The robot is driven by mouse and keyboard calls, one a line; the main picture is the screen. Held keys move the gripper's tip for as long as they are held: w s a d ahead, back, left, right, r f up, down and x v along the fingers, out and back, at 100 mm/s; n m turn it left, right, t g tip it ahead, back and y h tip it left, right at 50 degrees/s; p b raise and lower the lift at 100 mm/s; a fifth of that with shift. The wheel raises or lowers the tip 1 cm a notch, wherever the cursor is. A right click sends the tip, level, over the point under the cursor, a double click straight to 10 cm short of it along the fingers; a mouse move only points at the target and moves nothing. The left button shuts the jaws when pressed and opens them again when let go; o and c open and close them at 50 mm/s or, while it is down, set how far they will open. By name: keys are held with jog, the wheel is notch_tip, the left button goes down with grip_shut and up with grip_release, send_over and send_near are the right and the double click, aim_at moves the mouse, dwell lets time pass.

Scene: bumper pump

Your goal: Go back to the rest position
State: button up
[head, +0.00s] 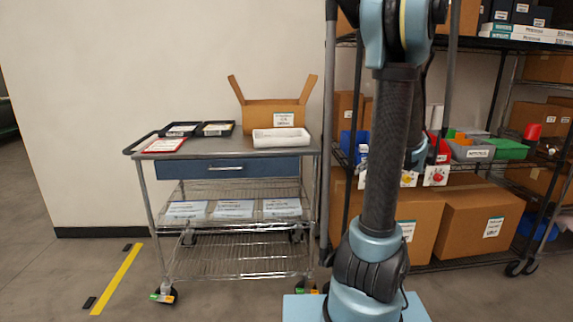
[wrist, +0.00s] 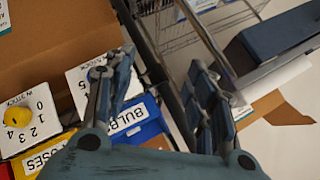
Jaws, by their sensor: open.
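My gripper (wrist: 160,88) shows in the wrist view with its two dark fingers spread apart and nothing between them. In the head view my arm rises through the middle right and the gripper is not visible. A white box with a yellow knob (wrist: 28,118) and printed numbers is at the left of the wrist view. A second white box (wrist: 84,84) is partly hidden behind the left finger. In the head view, a white box with a red knob (head: 436,176) stands at the shelf edge, right of my arm.
The shelf rack (head: 482,161) holds bins, including a blue bin (wrist: 142,126) labelled BULBS, and cardboard boxes (head: 480,217). Floor at the left is clear.

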jog(key=s+a+f+n+g+h, duration=0.2)
jog(key=s+a+g, duration=0.2)
jog(key=s+a, duration=0.95)
jog(key=s+f+n+g+h, duration=0.1)
jog(key=s+f, duration=0.1)
jog(key=s, duration=0.6)
jog(key=s+f+g+h, duration=0.1)
jog(key=s+f+h, duration=0.1)
jog(key=s, duration=0.6)
jog(key=shift+d+f+n, duration=0.3)
jog(key=shift+f+n, duration=0.1)
jog(key=shift+f, duration=0.05)
jog(key=shift+s, duration=0.1)
